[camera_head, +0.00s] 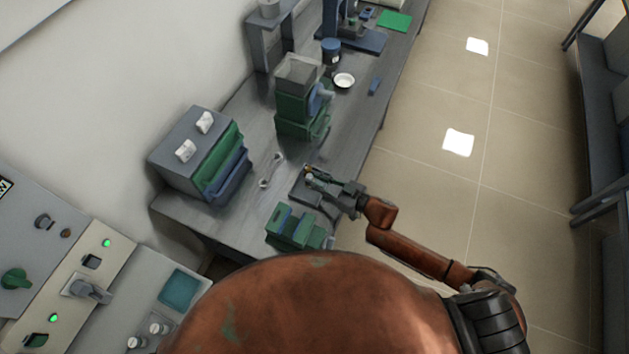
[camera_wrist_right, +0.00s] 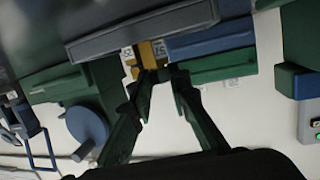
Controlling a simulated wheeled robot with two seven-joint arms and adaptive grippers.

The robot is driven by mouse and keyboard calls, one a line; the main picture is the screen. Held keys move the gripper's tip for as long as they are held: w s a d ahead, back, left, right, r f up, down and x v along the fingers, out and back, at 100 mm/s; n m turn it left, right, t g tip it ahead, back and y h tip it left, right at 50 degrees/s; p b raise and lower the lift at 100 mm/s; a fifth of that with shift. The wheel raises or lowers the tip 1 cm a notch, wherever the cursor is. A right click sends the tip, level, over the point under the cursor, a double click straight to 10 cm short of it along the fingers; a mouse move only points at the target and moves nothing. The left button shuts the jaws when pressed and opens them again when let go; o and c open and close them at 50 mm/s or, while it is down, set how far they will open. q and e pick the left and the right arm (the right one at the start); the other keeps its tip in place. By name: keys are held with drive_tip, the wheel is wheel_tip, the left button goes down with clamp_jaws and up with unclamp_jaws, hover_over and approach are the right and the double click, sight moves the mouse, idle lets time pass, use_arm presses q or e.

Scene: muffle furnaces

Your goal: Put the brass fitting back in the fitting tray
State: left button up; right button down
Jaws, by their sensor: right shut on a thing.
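The small brass fitting (camera_head: 308,169) is at the tips of my right gripper (camera_head: 313,174), above or at the far edge of a dark grey tray (camera_head: 302,193) on the bench. The gripper is shut on it. In the right wrist view the yellow brass fitting (camera_wrist_right: 149,54) shows at the fingertips (camera_wrist_right: 163,73), with a grey bar just beyond it. The tray is partly covered by the gripper, and I cannot tell whether the fitting touches it. My left gripper is not in view.
A green machine (camera_head: 300,110), a white dish (camera_head: 344,80) and a grey cabinet with green and blue drawers (camera_head: 200,155) stand farther back.

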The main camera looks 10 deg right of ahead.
drive_tip(key=shift+f, duration=0.25)
drive_tip(key=shift+f, duration=0.15)
drive_tip(key=c, duration=1.8)
unclamp_jaws()
drive_tip(key=shift+s+d, duration=0.2)
drive_tip(key=v, duration=1.1)
drive_tip(key=shift+s+d, duration=0.15)
drive_tip(key=shift+d, duration=0.05)
